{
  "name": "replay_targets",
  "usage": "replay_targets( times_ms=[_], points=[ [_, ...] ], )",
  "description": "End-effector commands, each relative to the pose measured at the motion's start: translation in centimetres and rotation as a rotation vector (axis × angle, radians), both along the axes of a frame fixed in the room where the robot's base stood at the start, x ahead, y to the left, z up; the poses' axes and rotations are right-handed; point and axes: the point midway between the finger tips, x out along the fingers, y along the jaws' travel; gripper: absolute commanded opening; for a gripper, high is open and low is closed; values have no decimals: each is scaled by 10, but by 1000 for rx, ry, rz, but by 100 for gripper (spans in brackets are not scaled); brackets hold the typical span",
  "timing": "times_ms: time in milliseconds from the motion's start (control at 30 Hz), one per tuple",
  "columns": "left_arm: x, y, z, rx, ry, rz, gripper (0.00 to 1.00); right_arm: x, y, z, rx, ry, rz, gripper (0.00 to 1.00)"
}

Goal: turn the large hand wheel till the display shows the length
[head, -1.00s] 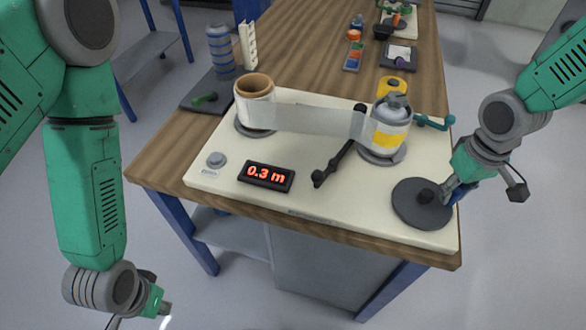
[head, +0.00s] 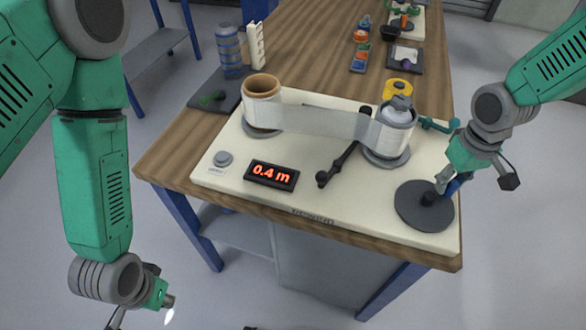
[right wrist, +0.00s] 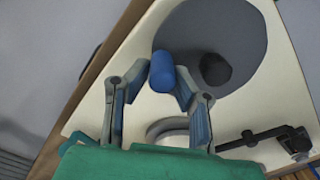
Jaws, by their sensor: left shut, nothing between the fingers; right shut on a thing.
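The large hand wheel (head: 412,210) is a dark grey disc with a black hub (head: 429,198), at the right front of the cream board. Its blue handle (right wrist: 162,72) stands up beside the hub in the right wrist view. My right gripper (head: 443,184) is shut on this handle, at the far right side of the hub. The display (head: 271,175) reads 0.4 m in red. A pale film (head: 315,119) runs from the brown-cored left roller (head: 262,107) to the right roller (head: 393,130). My left gripper (head: 167,308) is shut and empty, low at the left, off the table.
A black crank arm (head: 340,165) lies between display and right roller. A grey knob (head: 223,159) sits left of the display. A teal handle (head: 438,125) sticks out behind the wheel. A yellow roll (head: 398,87) and small items stand further back.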

Motion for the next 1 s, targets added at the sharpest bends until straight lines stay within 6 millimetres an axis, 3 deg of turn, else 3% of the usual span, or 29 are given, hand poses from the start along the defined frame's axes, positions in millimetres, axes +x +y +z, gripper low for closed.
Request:
replay_targets(
  times_ms=[467, 700, 1000],
  points=[
    [0, 0, 3, 0, 0, 0, 0, 8, 9, 2, 4, -6, 4, 6],
    [0, 0, 6, 0, 0, 0, 0, 19, 24, 3, 5, -6, 4, 6],
    [0, 0, 6, 0, 0, 0, 0, 19, 25, 3, 4, -3, 4, 6]
  ],
)
